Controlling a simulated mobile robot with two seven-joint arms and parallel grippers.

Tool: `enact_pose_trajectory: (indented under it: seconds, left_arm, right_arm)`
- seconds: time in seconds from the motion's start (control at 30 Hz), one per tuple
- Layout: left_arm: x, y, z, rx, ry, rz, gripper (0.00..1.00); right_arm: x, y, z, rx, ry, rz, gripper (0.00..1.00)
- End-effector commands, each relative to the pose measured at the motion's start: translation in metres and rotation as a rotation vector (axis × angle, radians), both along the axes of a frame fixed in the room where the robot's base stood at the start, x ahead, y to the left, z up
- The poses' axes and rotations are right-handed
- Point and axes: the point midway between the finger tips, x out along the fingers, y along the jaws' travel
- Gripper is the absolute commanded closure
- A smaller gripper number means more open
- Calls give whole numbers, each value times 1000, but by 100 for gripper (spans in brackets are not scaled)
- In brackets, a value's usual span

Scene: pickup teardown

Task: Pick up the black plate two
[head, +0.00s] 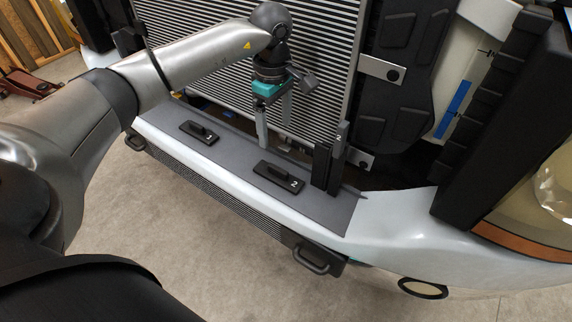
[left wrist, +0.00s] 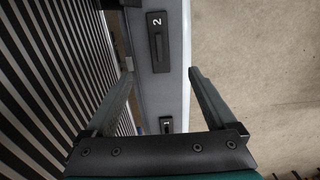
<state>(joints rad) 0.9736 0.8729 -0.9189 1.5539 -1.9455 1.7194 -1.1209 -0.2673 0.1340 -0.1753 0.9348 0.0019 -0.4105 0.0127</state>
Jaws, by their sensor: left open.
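The black plate two (head: 279,178) lies flat on the grey ledge, with a raised handle and a white "2" at its right end. It also shows in the left wrist view, at the top (left wrist: 158,48). My left gripper (head: 275,136) is open and empty, pointing down above the ledge, up and to the left of plate two and apart from it. In the left wrist view its fingers (left wrist: 160,70) stand wide on either side of the ledge, with plate two beyond the tips. My right gripper is not in view.
A similar plate marked "1" (head: 199,132) lies on the ledge to the left. A black upright holder marked "2" (head: 329,163) stands right of plate two. The finned radiator (head: 330,60) rises close behind my gripper. The grey ledge (head: 325,212) is bare at its front right.

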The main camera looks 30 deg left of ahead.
Motion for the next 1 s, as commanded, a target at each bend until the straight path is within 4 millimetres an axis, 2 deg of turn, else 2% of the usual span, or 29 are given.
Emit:
enact_pose_trajectory:
  seconds: [0.03,0.1,0.13,0.6,0.8,1.0]
  left_arm:
    - [-1,2,-4,8,4,0,10]
    - [-1,3,-12,11,7,-1,10]
    - [-1,2,-17,10,8,-1,10]
    - [-1,1,-81,4,6,0,10]
    - [0,1,-96,5,4,0,10]
    - [0,1,-101,4,4,0,10]
  right_arm:
    - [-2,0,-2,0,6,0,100]
    - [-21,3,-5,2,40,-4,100]
    - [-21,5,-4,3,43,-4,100]
    - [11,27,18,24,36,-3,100]
    - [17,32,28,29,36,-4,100]
    - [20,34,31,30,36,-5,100]
